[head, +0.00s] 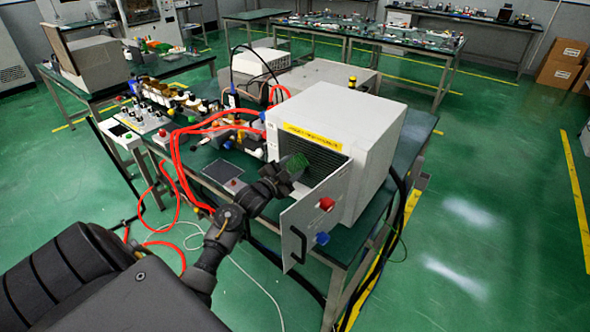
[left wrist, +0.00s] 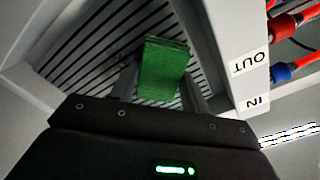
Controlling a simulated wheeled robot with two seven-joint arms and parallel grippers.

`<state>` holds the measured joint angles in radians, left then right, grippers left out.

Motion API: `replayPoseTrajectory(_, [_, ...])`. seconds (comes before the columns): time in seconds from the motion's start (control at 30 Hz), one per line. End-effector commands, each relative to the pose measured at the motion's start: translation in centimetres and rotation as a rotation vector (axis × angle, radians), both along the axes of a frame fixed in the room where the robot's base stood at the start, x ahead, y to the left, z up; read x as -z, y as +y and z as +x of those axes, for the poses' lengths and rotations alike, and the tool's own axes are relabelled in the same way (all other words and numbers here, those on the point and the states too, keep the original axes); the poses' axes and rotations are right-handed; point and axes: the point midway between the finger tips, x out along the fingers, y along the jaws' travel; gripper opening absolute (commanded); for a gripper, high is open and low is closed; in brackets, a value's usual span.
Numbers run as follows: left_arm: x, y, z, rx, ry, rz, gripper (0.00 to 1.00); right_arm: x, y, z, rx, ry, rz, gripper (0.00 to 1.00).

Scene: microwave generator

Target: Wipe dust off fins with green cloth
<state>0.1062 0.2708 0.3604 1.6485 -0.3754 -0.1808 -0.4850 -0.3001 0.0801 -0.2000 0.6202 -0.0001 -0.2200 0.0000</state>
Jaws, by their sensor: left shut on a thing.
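The microwave generator is a white box (head: 345,125) on a green-topped bench, with its front panel (head: 312,215) swung open. Dark fins (head: 325,158) show inside the opening; in the left wrist view they are parallel slats (left wrist: 95,45). My left gripper (head: 287,178) is at the opening, shut on the folded green cloth (head: 297,163). In the left wrist view the cloth (left wrist: 163,65) stands up between the fingers, in front of the fins. I cannot tell whether it touches them. No dust can be made out. My right gripper is not in view.
The open panel carries a red fitting (head: 326,204), a blue fitting (head: 322,238) and a black handle (head: 299,244). Red hoses (head: 178,150) loop left of my arm. Small parts crowd the bench's left side (head: 165,98). Green floor on the right is clear.

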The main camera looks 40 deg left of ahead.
Motion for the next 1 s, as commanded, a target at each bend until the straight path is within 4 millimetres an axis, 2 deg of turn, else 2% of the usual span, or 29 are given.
replayPoseTrajectory(0.27, [-2.1,0.1,-0.1,-0.003,-0.006,0.002,0.28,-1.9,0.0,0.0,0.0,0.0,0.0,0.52])
replayPoseTrajectory(0.53, [-2.0,-0.2,-0.2,-0.002,-0.004,0.0,0.28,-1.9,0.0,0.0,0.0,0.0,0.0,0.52])
replayPoseTrajectory(1.0, [-1.9,-3.8,-0.1,-0.001,-0.003,0.0,0.28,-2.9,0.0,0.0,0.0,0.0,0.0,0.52])
